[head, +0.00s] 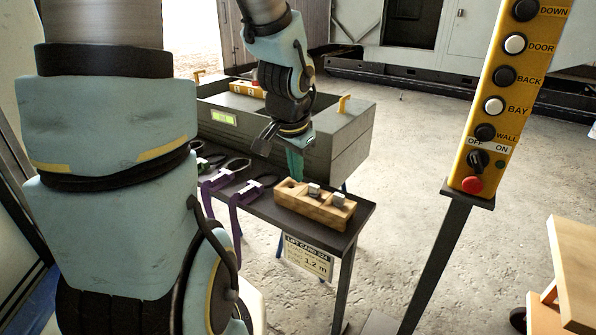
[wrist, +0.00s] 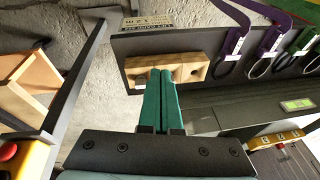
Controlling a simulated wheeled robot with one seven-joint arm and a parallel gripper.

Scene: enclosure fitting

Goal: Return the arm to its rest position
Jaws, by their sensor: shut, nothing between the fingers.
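My arm reaches from the left of the head view over a dark table (head: 352,222). My gripper (head: 295,172) points down in front of a grey-green enclosure box (head: 345,150), behind a wooden block (head: 318,212) on the table. Its teal fingers are together and hold nothing. In the wrist view the gripper (wrist: 160,72) shows its two fingers side by side, overlapping the view of the wooden block (wrist: 190,70). I cannot tell how far the fingertips are from the block.
A yellow button panel (head: 505,105) stands on a post at right, with wooden furniture (head: 575,270) beyond. Open concrete floor lies between table and panel.

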